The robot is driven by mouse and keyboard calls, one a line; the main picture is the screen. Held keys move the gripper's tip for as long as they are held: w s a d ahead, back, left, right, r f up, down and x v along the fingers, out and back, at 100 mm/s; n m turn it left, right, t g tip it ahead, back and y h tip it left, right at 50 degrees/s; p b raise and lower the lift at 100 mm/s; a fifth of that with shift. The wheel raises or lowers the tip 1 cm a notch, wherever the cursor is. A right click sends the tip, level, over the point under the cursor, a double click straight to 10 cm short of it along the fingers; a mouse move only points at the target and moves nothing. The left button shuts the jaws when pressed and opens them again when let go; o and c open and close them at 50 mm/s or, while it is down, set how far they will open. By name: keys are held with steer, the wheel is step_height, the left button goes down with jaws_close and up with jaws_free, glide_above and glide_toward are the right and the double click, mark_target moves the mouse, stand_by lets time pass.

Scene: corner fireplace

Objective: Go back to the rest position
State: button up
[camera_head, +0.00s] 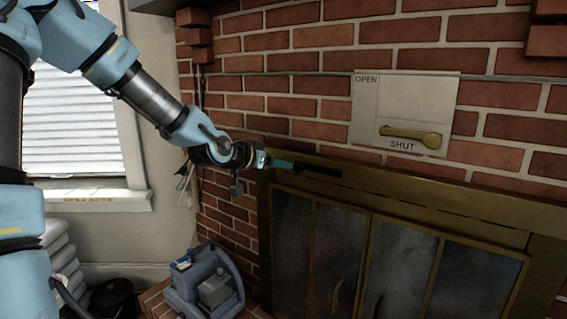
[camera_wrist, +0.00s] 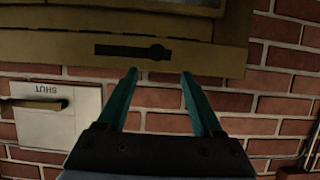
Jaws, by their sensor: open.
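My gripper (camera_head: 292,165) is at the end of my outstretched arm, close to the top left of the brass fireplace frame (camera_head: 460,212). In the wrist view its two teal fingers (camera_wrist: 159,75) are spread apart with nothing between them. Their tips point at the brass frame (camera_wrist: 215,55), just short of a dark slider in a slot (camera_wrist: 150,51). The slider's slot also shows in the head view (camera_head: 325,172), partly behind the fingers. Whether the fingertips touch the frame, I cannot tell.
A white plate (camera_head: 370,115) marked OPEN and SHUT carries a brass lever (camera_head: 410,134) lying beside SHUT. Glass fireplace doors (camera_head: 400,265) are below. A blue-grey machine (camera_head: 205,283) stands low at left on the brick hearth. A window (camera_head: 80,120) is behind my arm.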

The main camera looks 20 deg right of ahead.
steer(key=shift+s+a+r, duration=0.25)
steer(key=shift+s+a, duration=0.05)
steer(key=shift+a, duration=0.2)
steer(key=s+a+f+n+g+y, duration=0.15)
steer(key=a+f+y, duration=0.3)
steer(key=a, duration=0.45)
steer(key=s+a+f+n+y, duration=0.1)
steer(key=a+f+n+y, duration=0.15)
steer(key=a+f, duration=0.4)
steer(key=s+a+n+g+y, duration=0.1)
steer(key=s+a+n+y, duration=0.1)
steer(key=s+a, duration=0.4)
steer(key=s+a+r+n+g+y, duration=0.1)
steer(key=s+a+n, duration=0.4)
steer(key=a, duration=0.9)
steer(key=shift+s+r+g+y+p, duration=0.15)
steer(key=shift+s+g+y+p, duration=0.3)
steer(key=shift+g+y, duration=0.35)
